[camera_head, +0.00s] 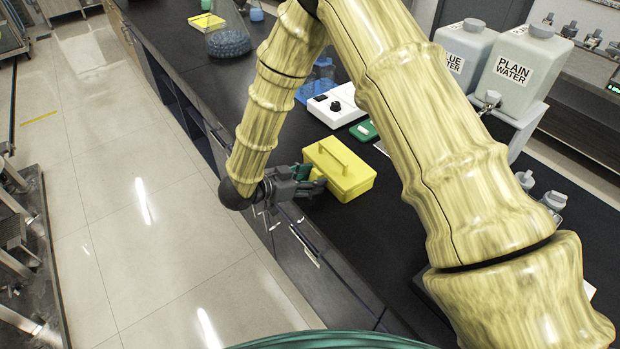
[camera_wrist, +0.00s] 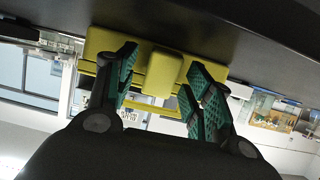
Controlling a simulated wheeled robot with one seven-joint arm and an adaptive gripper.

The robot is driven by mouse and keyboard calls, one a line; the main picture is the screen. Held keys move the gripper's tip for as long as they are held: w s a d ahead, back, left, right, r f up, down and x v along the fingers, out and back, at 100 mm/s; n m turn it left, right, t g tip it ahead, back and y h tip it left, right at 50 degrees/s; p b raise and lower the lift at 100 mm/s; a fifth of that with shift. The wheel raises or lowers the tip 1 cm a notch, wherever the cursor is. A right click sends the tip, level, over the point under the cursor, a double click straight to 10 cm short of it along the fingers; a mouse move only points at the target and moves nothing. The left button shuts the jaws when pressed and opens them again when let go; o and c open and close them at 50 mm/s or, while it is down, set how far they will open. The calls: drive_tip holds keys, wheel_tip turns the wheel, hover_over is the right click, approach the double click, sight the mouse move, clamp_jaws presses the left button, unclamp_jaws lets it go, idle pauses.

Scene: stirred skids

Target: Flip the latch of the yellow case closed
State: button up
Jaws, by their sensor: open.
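The yellow case (camera_head: 335,172) stands closed-looking on the black bench, with a bar handle on its lid. In the wrist view the case (camera_wrist: 100,45) appears upside down, and a yellow latch tab (camera_wrist: 164,70) shows at the middle of its near side. My gripper (camera_head: 312,180) is at the case's left, bench-edge side. In the wrist view my gripper (camera_wrist: 161,70) is open, its teal-padded fingers on either side of the latch tab. I cannot tell whether the fingers touch the case. The latch is not clear in the head view.
A white device with a knob (camera_head: 335,106) and a green item (camera_head: 364,130) lie behind the case. Water containers (camera_head: 510,75) stand at the back right. A glass flask (camera_head: 228,42) is farther along the bench. Open floor (camera_head: 150,220) lies left of the bench.

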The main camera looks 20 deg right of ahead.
drive_tip(key=shift+w+f, duration=0.15)
drive_tip(key=shift+w, duration=0.05)
drive_tip(key=shift+c, duration=0.4)
drive_tip(key=c, duration=0.3)
drive_tip(key=shift+s+r, duration=0.2)
drive_tip(key=shift+s, duration=0.05)
drive_tip(key=c, duration=0.6)
drive_tip(key=shift+w+f+h+b, duration=0.15)
drive_tip(key=shift+f+h+b, duration=0.15)
drive_tip(key=shift+c, duration=0.2)
drive_tip(key=shift+d+f+t+h+b, duration=0.15)
drive_tip(key=shift+f+t+h+b, duration=0.15)
drive_tip(key=shift+h+b, duration=0.55)
drive_tip(key=shift+f+h+b, duration=0.15)
drive_tip(key=shift+h+b, duration=0.4)
drive_tip(key=shift+b, duration=0.15)
drive_tip(key=shift+d+t+h+b, duration=0.15)
drive_tip(key=shift+t+h+b, duration=0.15)
drive_tip(key=shift+t+h, duration=0.1)
